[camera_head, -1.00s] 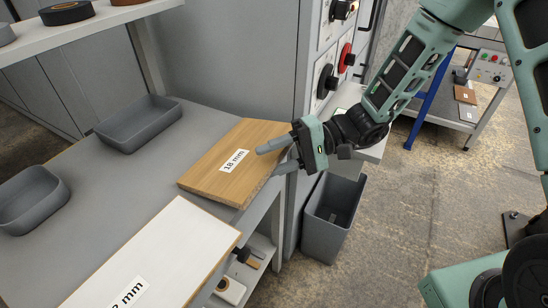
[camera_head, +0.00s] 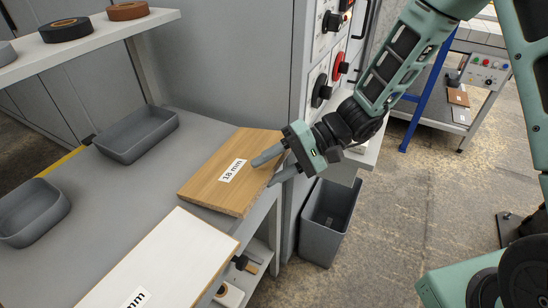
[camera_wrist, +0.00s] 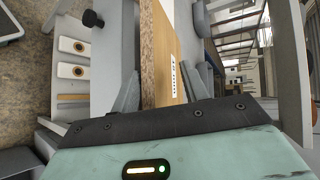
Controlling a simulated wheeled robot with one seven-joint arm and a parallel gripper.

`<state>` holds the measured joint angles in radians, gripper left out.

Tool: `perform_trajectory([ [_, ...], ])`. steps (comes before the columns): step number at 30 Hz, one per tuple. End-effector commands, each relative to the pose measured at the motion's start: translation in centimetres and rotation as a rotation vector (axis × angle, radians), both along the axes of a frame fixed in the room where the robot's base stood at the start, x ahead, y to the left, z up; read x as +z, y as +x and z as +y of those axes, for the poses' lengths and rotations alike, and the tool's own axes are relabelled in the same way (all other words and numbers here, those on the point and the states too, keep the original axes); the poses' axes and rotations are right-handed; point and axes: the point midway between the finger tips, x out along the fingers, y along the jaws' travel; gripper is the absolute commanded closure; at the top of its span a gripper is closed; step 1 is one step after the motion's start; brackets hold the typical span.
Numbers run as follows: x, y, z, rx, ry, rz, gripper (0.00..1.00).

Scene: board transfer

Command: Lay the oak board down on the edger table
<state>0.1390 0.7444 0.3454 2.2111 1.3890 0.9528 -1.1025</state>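The oak board (camera_head: 215,178), labelled 18 mm, lies on the grey edger table (camera_head: 112,190). Its right edge reaches out past the table's edge. In the wrist view the oak board (camera_wrist: 163,45) shows its speckled edge and top face. My gripper (camera_head: 261,171) is at the board's right edge, one finger over the top face and one below. In the wrist view my gripper (camera_wrist: 159,68) has its fingers on either side of the board, spread wider than its edge. The board's underside is hidden, so I cannot tell whether the lower finger touches it.
A white-faced board (camera_head: 160,262) lies just in front of the oak board. Two grey trays (camera_head: 138,132) (camera_head: 30,212) sit on the table's left part. A grey bin (camera_head: 328,220) stands on the floor at right. A control panel cabinet (camera_head: 330,60) rises behind.

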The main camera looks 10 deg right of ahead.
Motion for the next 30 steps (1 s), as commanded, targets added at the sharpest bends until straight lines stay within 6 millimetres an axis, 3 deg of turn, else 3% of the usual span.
perform_trajectory([
  [13, 1.0, 0.06, -0.33, 0.001, -0.329, -0.05, 0.56],
  [30, 1.21, 0.06, -0.64, 0.001, -0.58, -0.081, 0.56],
])
